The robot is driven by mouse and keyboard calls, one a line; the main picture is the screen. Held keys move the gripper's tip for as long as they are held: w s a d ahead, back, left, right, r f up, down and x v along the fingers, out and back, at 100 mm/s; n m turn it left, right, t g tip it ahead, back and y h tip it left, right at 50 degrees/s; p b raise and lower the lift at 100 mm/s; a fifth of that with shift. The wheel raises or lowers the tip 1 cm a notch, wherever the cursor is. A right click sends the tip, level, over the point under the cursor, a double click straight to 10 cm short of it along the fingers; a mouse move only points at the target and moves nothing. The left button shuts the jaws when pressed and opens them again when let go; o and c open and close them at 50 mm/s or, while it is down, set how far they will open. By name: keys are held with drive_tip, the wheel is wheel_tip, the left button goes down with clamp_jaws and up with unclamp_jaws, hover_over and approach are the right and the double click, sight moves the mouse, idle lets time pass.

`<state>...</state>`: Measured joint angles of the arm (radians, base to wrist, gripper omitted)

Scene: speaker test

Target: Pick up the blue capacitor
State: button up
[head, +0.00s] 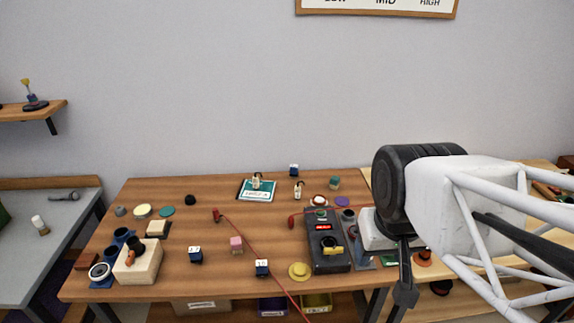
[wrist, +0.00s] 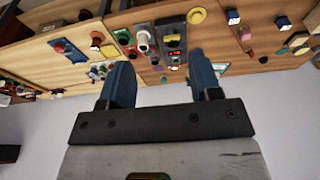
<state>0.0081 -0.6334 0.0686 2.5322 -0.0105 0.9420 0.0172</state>
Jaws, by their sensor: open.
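One cube (head: 195,255) stands left of a pink block, another cube (head: 262,268) stands nearer the front edge, and a third cube (head: 294,170) is at the back. In the wrist view, which looks upside down, two blue cubes (wrist: 233,16) (wrist: 284,22) show at the upper right, beyond the fingers. My gripper (head: 404,290) hangs at the table's right side. Its fingers (wrist: 161,82) are wide apart with nothing between them, away from the cubes.
A black meter box (head: 329,256) with a red display stands between my gripper and the cubes. Red leads (head: 255,243) cross the table. A pink block (head: 236,243), a yellow disc (head: 299,270) and a wooden block (head: 137,262) stand near the front. The table's middle is fairly clear.

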drive_tip(key=shift+w, duration=0.1)
drive_tip(key=n+g, duration=0.3)
drive_tip(key=n, duration=1.5)
hover_over(261, 263)
drive_tip(key=f, duration=2.4)
drive_tip(key=shift+d+f, duration=0.25)
drive_tip(key=shift+w+a+f+n, duration=0.15)
drive_tip(key=shift+a+f+n, duration=0.1)
drive_tip(key=shift+f+n, duration=0.1)
drive_tip(key=shift+f, duration=1.3)
